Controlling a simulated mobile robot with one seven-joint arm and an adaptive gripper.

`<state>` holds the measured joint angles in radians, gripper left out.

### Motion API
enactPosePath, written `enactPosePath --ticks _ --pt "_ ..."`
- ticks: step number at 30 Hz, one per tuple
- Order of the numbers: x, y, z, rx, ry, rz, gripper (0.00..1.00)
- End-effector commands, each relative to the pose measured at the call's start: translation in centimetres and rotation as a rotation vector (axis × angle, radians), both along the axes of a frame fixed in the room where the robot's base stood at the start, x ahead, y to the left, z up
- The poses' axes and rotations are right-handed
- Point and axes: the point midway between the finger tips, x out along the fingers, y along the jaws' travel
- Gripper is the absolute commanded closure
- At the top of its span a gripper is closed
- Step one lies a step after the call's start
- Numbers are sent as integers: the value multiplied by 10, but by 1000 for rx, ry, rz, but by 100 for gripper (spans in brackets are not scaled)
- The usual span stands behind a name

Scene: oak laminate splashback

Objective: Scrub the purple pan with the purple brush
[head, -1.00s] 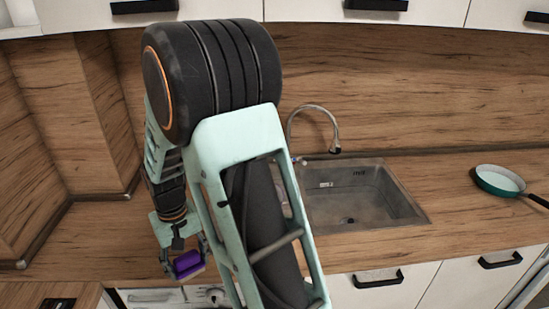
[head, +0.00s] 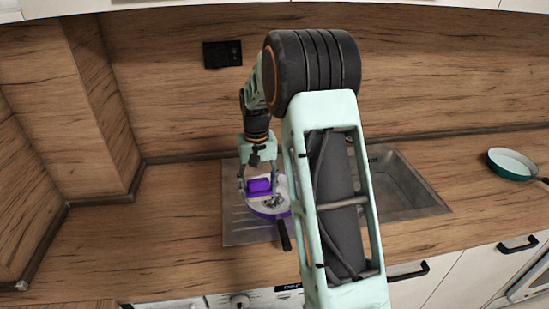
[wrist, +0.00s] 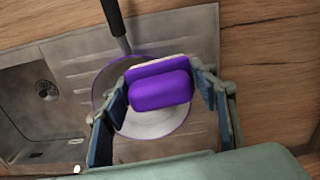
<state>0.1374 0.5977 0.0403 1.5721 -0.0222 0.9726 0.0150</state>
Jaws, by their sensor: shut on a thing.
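The purple pan (head: 283,212) sits on the metal drainboard left of the sink, its black handle toward the counter's front edge. In the wrist view the pan (wrist: 184,118) shows a purple rim and a pale inside. My gripper (head: 259,186) is shut on the purple brush (head: 259,187), which also shows between the fingers in the wrist view (wrist: 160,90). The brush is over the pan's inside and hides part of it. I cannot tell whether the brush touches the pan. Dark marks (head: 272,202) show on the pan's inside in the head view.
The sink basin (head: 400,185) lies right of the drainboard (head: 238,225), partly hidden by my arm. A green pan (head: 512,163) stands on the counter at the far right. The wooden counter (head: 140,235) on the left is clear. A black wall socket (head: 223,54) is on the splashback.

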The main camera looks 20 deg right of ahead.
Motion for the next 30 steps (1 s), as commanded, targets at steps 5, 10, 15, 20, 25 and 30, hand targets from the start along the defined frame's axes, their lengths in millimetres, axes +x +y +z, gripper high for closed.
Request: enactPosePath --ticks 5,10,15,20,25,30 --pt "40 -31 12 0 -2 -44 65" --pt "65 -56 22 -3 0 -73 65" --pt "77 -70 27 -4 1 -88 65" --pt "81 -74 27 -4 1 -93 65" --pt "80 -74 15 -4 3 -94 65" --pt "81 -74 -8 -4 2 -94 65"
